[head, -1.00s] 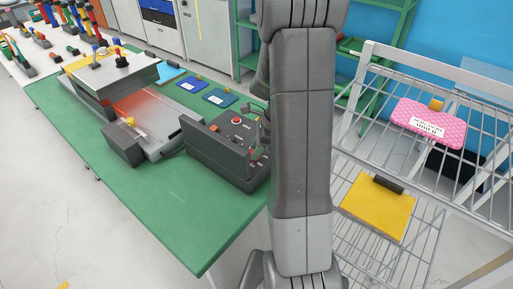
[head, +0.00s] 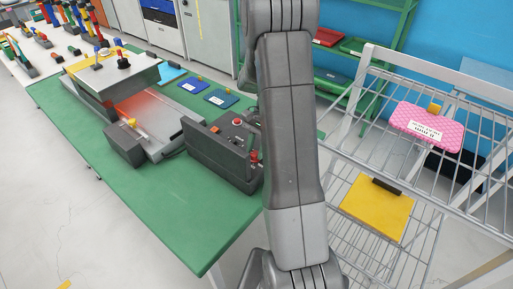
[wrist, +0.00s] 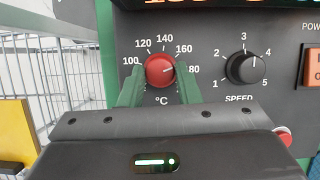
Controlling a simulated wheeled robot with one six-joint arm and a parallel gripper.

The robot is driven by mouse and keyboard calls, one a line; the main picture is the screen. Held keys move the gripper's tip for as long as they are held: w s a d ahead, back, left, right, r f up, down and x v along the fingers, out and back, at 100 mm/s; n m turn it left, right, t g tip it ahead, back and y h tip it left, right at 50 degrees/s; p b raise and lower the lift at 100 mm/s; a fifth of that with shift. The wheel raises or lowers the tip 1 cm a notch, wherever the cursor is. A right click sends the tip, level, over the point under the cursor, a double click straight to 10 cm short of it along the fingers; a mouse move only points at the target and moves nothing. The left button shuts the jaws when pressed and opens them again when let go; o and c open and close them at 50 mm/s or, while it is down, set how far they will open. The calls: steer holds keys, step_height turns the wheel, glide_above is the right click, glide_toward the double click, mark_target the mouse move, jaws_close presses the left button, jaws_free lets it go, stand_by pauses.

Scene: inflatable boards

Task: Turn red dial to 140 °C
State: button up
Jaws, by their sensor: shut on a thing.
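The red dial (wrist: 159,70) is on the dark front of the control box in the wrist view. Its white pointer line points right and slightly up, between the 160 and 180 marks and nearer 180. The 140 mark is almost straight above the dial. My gripper (wrist: 159,80) has one green finger on each side of the dial and is shut on it. The finger ends cover part of the dial's lower sides. In the head view my arm hides the gripper; the control box (head: 215,152) stands on the green table.
A black speed knob (wrist: 246,68) sits right of the dial, with an orange power switch (wrist: 313,68) beyond it. A red button (wrist: 284,136) shows at lower right. In the head view, a wire rack (head: 372,120) stands right of my arm.

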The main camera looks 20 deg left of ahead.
steer(key=n+h, duration=0.1)
steer(key=n, duration=0.3)
steer(key=n+h, duration=0.1)
steer(key=n, duration=0.1)
steer(key=shift+a+n+h, duration=0.3)
steer(key=n, duration=0.2)
steer(key=n+t+h, duration=0.1)
steer(key=n, duration=0.2)
steer(key=shift+s+a+h+b, duration=0.1)
steer(key=shift+a+h+b, duration=0.05)
steer(key=shift+h+b, duration=0.2)
steer(key=o, duration=1)
steer(key=shift+c, duration=0.2)
steer(key=v, duration=1.4)
steer(key=shift+b, duration=0.45)
